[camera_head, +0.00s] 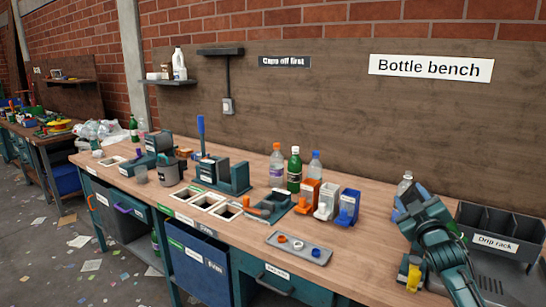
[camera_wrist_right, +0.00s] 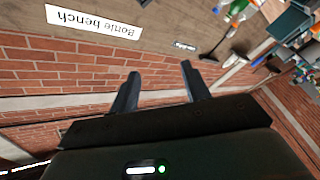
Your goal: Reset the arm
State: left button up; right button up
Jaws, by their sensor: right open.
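My right arm comes in from the lower right in the head view, and its right gripper (camera_wrist_right: 160,70) shows in the right wrist view with two dark fingers apart and nothing between them. In that view the gripper is tilted over, facing the brick wall and the wooden board. In the head view the arm's end is above the right side of the bench (camera_head: 365,240), in front of a clear bottle (camera_head: 405,184) that it partly hides. The fingertips are hard to make out there. My left gripper is in neither view.
A drip rack (camera_head: 495,243) stands right of my arm, and a yellow object (camera_head: 411,271) sits close to its left. Orange, white and blue holders (camera_head: 347,207), several bottles (camera_head: 294,170) and a grey tray (camera_head: 299,248) with caps are further left. Bench wood between tray and arm is clear.

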jog(key=s+a+f+m+g+y, duration=0.1)
jog(key=s+a+f+g, duration=0.2)
jog(key=f, duration=0.4)
jog(key=s+a+f+m+g, duration=0.1)
jog(key=s+a+f+m, duration=0.15)
jog(key=s+f, duration=0.4)
jog(key=s+a+f+g+y, duration=0.1)
jog(key=s+a+f, duration=0.3)
jog(key=f, duration=0.4)
jog(key=s+a+f+g+y, duration=0.1)
jog(key=s+a+f, duration=0.3)
jog(key=s, duration=0.9)
jog(key=s+a+f+m+g+y, duration=0.1)
jog(key=s+a+f+g, duration=0.2)
jog(key=s, duration=1)
jog(key=a+f, duration=0.2)
jog(key=a, duration=0.2)
